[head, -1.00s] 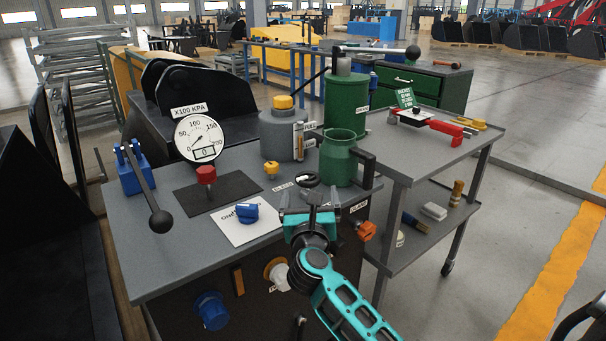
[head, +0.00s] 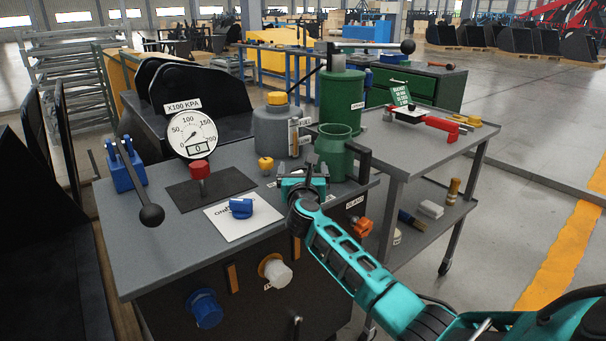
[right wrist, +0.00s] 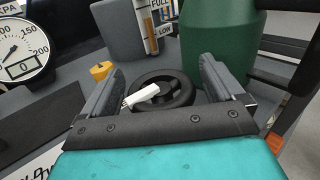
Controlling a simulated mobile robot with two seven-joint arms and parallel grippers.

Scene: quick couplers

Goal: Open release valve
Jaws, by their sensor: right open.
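A black handwheel (right wrist: 162,90) with spokes, probably the release valve, shows in the right wrist view with a small white tag across it. My right gripper (right wrist: 160,76) is open, with one finger on each side of the wheel in that view. I cannot tell whether the fingers touch it. In the head view my right gripper (head: 303,172) is over the bench's right part and hides most of the wheel. The pressure gauge (head: 192,134) has a display showing 0. My left gripper is not in view.
A green jug (head: 333,150) stands right behind the wheel, with a grey tank (head: 275,130) to its left. A yellow knob (head: 265,163), red knob (head: 199,170), blue knob (head: 240,208) and black-balled lever (head: 150,214) sit on the bench (head: 130,262).

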